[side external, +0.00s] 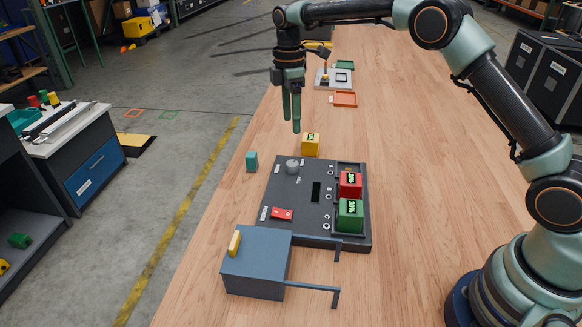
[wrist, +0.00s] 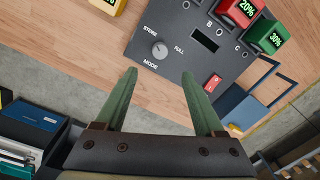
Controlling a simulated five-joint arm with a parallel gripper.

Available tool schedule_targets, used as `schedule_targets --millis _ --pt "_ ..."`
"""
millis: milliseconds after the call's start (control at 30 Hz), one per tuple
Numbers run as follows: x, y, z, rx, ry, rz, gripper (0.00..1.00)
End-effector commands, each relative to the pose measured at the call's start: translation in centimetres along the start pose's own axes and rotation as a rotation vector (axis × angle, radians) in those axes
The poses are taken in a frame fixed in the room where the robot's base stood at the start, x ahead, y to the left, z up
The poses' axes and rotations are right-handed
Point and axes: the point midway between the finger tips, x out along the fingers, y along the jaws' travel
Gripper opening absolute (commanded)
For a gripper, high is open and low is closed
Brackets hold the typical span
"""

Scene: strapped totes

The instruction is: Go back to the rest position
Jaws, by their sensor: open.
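My gripper (side external: 291,125) hangs above the far left part of the wooden table, fingers pointing down. In the wrist view its two green fingers (wrist: 158,82) stand apart with nothing between them. Below and nearer in the side view lies a dark control panel (side external: 287,190) with a grey mode knob (side external: 292,166) and a red switch (side external: 281,213). A red block (side external: 350,184) and a green block (side external: 350,215) sit in the panel's right-hand bays. A yellow block (side external: 310,144) stands on the table just beyond the panel, apart from the fingers.
A blue box (side external: 255,270) with a yellow handle and dark bars stands at the near end of the panel. A small teal block (side external: 252,161) lies left of the panel. The table's right side is largely clear.

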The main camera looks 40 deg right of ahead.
Motion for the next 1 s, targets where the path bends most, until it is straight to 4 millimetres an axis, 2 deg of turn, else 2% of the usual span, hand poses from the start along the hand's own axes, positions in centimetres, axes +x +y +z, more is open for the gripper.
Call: schedule_targets --millis 167,267,400,600,800,1000 --pt "-1.6 -0.6 0.5 0.050 0.010 0.022 0.71" --pt "-3.7 -1.6 1.2 0.129 0.027 0.054 0.71" --pt "-6.8 -3.7 2.6 0.274 0.061 0.107 0.71" --pt "-10.1 -7.6 4.7 0.480 0.123 0.176 0.71" --pt "-11.7 -12.0 7.0 0.682 0.198 0.235 0.71" --pt "-11.8 -16.5 9.2 0.882 0.287 0.284 0.71"
